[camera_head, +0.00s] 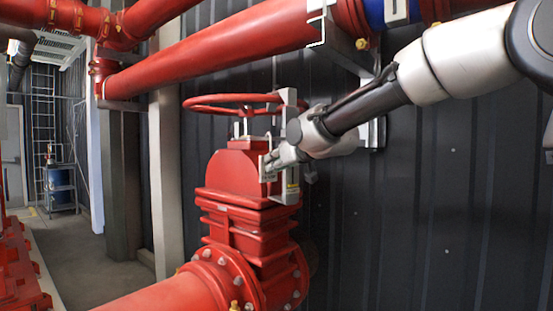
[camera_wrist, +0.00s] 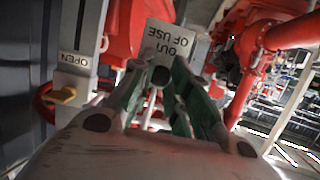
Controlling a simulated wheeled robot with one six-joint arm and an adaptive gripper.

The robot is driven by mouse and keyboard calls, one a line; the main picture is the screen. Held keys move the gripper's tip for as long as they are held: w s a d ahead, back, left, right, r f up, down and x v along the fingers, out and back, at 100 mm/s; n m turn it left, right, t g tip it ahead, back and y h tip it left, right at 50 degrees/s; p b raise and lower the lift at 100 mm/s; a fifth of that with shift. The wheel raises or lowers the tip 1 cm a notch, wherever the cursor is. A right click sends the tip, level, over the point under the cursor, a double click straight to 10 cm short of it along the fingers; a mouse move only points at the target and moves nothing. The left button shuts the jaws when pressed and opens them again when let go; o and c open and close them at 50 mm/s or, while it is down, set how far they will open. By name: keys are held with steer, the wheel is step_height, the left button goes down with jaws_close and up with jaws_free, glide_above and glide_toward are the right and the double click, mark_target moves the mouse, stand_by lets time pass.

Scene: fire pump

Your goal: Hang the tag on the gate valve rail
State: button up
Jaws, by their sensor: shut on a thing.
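The tag (camera_wrist: 170,38) is a pale plate reading "OUT OF USE", upside down in the wrist view. My gripper (camera_wrist: 161,76) is shut on its near edge, with green-sided fingers. In the head view my gripper (camera_head: 274,160) is at the right side of the red gate valve (camera_head: 238,177), below its red handwheel (camera_head: 232,104). A small pale plate at the fingertips there appears to be the tag (camera_head: 265,168). A pale upright rail (camera_head: 290,188) stands beside the valve body, partly hidden by my gripper. Whether the tag touches the rail cannot be told.
A grey plate marked "OPEN" (camera_wrist: 76,60) stands left of my fingers in the wrist view, with a yellow piece (camera_wrist: 62,96) below it. A large red pipe (camera_head: 215,55) runs above the handwheel. A dark corrugated wall (camera_head: 420,200) is behind the valve.

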steer(key=shift+f, duration=0.1)
steer(key=o, duration=0.9)
steer(key=shift+s+d, duration=0.1)
